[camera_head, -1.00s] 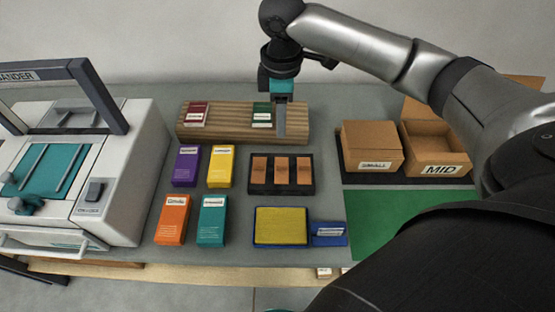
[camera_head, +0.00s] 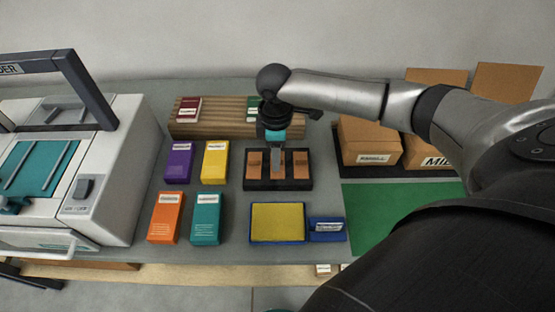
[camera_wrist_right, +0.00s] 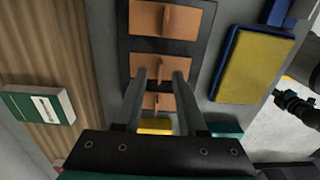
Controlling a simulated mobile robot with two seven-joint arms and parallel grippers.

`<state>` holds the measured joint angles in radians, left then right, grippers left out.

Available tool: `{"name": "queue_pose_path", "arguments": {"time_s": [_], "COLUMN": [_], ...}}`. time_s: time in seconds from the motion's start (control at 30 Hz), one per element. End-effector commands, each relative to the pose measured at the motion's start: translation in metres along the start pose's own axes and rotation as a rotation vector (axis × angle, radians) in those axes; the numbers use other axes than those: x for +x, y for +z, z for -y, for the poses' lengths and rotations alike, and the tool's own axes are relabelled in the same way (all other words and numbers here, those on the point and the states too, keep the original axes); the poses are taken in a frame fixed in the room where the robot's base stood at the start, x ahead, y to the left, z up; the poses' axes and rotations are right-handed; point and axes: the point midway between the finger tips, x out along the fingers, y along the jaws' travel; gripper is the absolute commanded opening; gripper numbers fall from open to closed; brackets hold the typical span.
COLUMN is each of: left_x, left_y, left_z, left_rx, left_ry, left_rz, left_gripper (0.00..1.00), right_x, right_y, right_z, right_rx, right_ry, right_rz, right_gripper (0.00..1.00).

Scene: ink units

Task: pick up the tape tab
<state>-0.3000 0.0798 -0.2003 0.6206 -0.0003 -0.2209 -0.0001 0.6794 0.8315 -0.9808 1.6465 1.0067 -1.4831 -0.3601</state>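Three copper-brown tape tabs with upright fins sit in a row in a black tray (camera_head: 250,184). They are a left tab (camera_head: 255,162), a middle tab (camera_wrist_right: 160,68) and a right tab (camera_head: 301,165). My right gripper (camera_head: 278,172) is over the middle of the tray, pointing down. In the right wrist view its two fingers (camera_wrist_right: 161,76) are apart, one on each side of the middle tab's fin. Whether they touch the tab I cannot tell. A dark part at that view's right edge may be my left arm; its fingers are not clear.
A wooden rack (camera_head: 205,130) with a red and a green packet stands behind the tray. Coloured boxes stand left, a yellow pad (camera_head: 277,223) and blue block (camera_head: 326,230) in front. Cardboard boxes (camera_head: 370,143) and a green mat (camera_head: 385,215) are right, a white machine (camera_head: 120,170) far left.

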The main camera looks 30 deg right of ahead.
Motion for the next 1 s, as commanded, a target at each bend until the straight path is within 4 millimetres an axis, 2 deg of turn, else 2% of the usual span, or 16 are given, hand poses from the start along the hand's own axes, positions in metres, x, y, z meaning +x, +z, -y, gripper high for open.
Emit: {"name": "queue_pose_path", "arguments": {"time_s": [0.1,0.3,0.67,1.0], "left_x": [0.0015,0.0011,0.0011,0.0011], "left_y": [-0.0001,-0.0002,-0.0003,-0.0003], "left_z": [-0.0002,-0.0003,-0.0003,-0.0002], "left_rx": [0.0,0.0,-0.001,-0.001], "left_ry": [0.0,0.0,0.0,0.0], "left_rz": [0.0,-0.001,-0.001,-0.001], "left_gripper": [0.0,0.0,0.0,0.0], "right_x": [0.0069,0.0064,0.006,0.006], "right_y": [0.0001,0.0001,0.0001,0.0002], "right_z": [0.0,-0.0001,-0.0002,-0.0003], "right_rx": [0.0,0.0,0.0,0.0], "right_ry": [0.001,0.001,0.001,0.001], "right_rz": [0.0,0.0,0.0,0.0], "right_gripper": [0.4,0.39,0.0,0.0]}}
